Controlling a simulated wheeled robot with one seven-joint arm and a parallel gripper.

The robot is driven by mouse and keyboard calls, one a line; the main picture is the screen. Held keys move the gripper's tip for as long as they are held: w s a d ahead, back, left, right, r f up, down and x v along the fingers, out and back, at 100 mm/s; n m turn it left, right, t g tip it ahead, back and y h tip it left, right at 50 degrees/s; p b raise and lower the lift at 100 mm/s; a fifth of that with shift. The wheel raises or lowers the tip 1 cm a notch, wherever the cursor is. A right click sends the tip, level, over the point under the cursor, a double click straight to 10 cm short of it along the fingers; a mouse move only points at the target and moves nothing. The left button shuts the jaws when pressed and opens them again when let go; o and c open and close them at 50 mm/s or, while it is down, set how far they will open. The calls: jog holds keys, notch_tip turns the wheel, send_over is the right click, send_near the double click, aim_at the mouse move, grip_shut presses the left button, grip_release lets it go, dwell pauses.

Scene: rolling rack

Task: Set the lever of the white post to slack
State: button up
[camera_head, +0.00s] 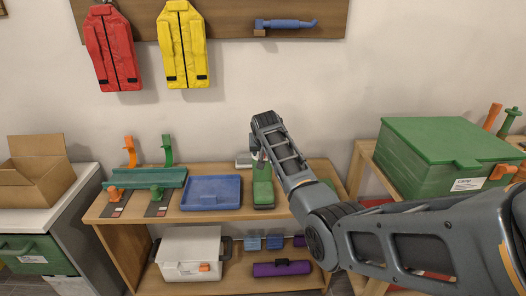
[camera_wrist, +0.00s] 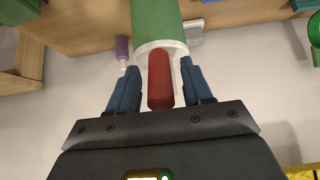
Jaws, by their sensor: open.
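In the wrist view a red lever (camera_wrist: 160,82) points toward my gripper (camera_wrist: 160,68). A white collar (camera_wrist: 140,52) lies behind the lever, with a green part (camera_wrist: 155,18) beyond it; I take the white piece as the white post. My gripper is open, one blue finger on each side of the lever, with a gap on both sides. In the head view my gripper (camera_head: 258,158) is over the middle of the rack's top, and the lever is mostly hidden by it. Which setting the lever is at cannot be told.
The wooden rack's top also holds a blue tray (camera_head: 211,192) and a green rail stand (camera_head: 145,179). A green lidded box (camera_head: 445,150) stands to the right. A small purple piece (camera_wrist: 123,47) is left of the collar in the wrist view.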

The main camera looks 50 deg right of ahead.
jog(key=v, duration=0.8)
jog(key=shift+d+f, duration=0.1)
dwell(0.5)
jog(key=s+a+f+n+t+y, duration=0.1)
jog(key=s+a+f+n+t, duration=0.1)
jog(key=s+a+f, duration=0.5)
jog(key=s+a+f+n+t, duration=0.2)
jog(key=s+a+f, duration=0.2)
jog(key=a+f, duration=0.65)
jog(key=s+a+r+n+t+y, duration=0.1)
jog(key=s+a+n+t+y, duration=0.1)
jog(key=s+a, duration=1.1)
jog(key=s+a+r+n+t+y, duration=0.1)
jog(key=s+a+r+n+t, duration=0.1)
jog(key=s+a+r, duration=0.3)
jog(key=s+a+r+n+t+y, duration=0.1)
jog(key=s+a+r, duration=0.4)
jog(key=s+r, duration=0.8)
jog(key=s+t+y, duration=0.1)
jog(key=s, duration=0.2)
jog(key=shift+s+n, duration=0.4)
